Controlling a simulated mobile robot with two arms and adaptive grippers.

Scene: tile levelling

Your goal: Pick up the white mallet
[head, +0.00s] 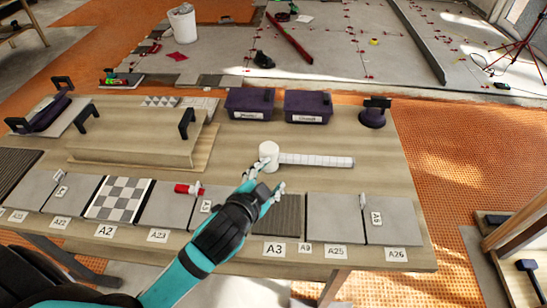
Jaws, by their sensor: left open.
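The white mallet (268,152) lies on the wooden worktable (345,130) near its middle. Its round white head is at the left, and its pale, banded handle points right. My left gripper (267,178) reaches in from the lower left, open, with its fingers just in front of the mallet head. One finger overlaps the head's lower left edge in the head view; I cannot tell whether they touch. Nothing shows between the fingers. My right gripper is not in view.
Labelled tiles, including a checkered one (120,199), line the table's front edge. A small red-handled tool (184,188) lies left of my gripper. Two dark bins (250,102) (308,105) and a suction cup (375,113) stand behind the mallet. A handled wooden board (140,143) lies left.

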